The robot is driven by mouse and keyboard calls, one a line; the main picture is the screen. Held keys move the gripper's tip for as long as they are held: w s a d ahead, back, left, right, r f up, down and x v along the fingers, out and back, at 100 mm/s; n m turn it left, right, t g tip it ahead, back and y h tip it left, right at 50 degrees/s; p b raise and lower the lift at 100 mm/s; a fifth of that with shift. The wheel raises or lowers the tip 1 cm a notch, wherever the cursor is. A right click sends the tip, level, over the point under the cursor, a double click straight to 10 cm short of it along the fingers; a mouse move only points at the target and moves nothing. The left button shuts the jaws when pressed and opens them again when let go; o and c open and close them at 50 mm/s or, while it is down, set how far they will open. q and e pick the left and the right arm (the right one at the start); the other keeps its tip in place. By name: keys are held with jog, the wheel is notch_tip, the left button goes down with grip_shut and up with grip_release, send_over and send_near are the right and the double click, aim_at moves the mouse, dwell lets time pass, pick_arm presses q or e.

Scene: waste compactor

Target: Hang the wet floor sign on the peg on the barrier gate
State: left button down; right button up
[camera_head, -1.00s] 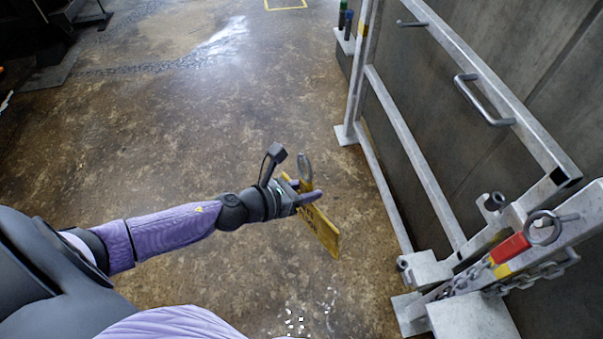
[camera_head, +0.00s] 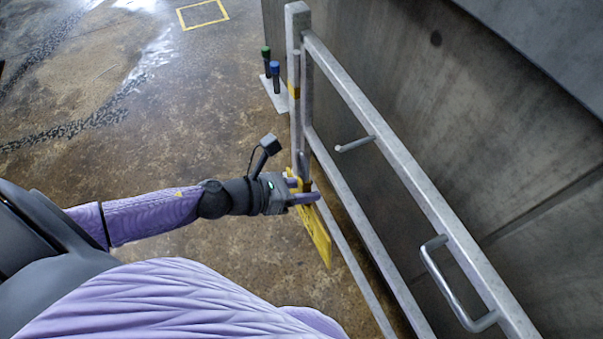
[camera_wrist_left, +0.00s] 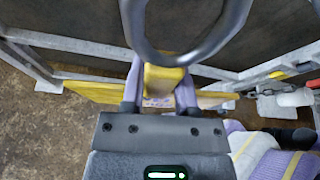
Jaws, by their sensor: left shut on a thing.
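My left gripper (camera_head: 308,190) is shut on the yellow wet floor sign (camera_head: 319,240), which hangs tilted below the fingers. In the left wrist view the sign (camera_wrist_left: 95,92) is pinched between the fingers, and its large grey ring (camera_wrist_left: 180,58) stands up close to the camera. The barrier gate (camera_head: 395,165) is a grey metal frame at the right. The ring and peg are apart. My right gripper is out of view.
Behind the gate is a dark metal wall (camera_head: 540,180). A small stand with green- and blue-topped posts (camera_head: 276,78) is beyond the gate's far post. The floor at left is clear.

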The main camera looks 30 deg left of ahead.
pick_arm(q)
jog(key=shift+w+d, duration=0.5)
jog(key=w+r+x, duration=0.1)
jog(key=x, duration=0.7)
jog(key=shift+r, duration=0.1)
dwell(0.5)
jog(key=shift+c, duration=1.4)
grip_release()
